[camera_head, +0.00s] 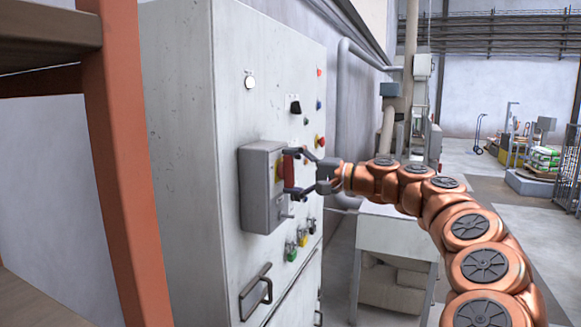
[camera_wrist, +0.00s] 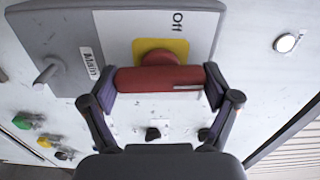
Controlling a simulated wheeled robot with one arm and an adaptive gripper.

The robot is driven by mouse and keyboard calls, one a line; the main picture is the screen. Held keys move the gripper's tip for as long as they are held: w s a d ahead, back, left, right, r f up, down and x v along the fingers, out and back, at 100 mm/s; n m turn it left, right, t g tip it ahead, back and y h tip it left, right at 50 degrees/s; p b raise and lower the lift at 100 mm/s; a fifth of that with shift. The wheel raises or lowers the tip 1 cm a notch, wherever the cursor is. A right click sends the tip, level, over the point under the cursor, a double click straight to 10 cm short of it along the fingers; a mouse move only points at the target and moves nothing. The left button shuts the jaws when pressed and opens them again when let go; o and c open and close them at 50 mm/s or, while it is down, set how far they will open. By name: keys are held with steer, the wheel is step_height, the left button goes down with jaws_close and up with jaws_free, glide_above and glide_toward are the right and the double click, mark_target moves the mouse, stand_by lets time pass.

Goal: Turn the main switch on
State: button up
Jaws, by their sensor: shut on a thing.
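The main switch is a grey box (camera_head: 262,190) on the front of a pale cabinet. It also shows in the wrist view (camera_wrist: 110,25), with "Main" and "Off" labels. Its red handle (camera_wrist: 155,78) lies across the wrist picture, in front of a red hub on a yellow plate (camera_wrist: 140,47). A white line marks the handle's right half there. In the head view the handle (camera_head: 287,168) looks upright. My gripper (camera_wrist: 160,84) is shut on the handle, one finger at each end. In the head view my gripper (camera_head: 294,172) reaches it from the right.
The cabinet (camera_head: 185,120) carries a black knob (camera_head: 295,106), several coloured buttons and a handle bar (camera_head: 256,291) below the box. An orange post (camera_head: 121,160) stands close at left. A white table (camera_head: 398,232) stands behind my arm. Open floor lies to the right.

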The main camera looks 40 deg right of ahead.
steer(key=shift+m, duration=0.5)
steer(key=o, duration=0.9)
steer(key=v, duration=1.2)
steer(key=shift+f, duration=0.1)
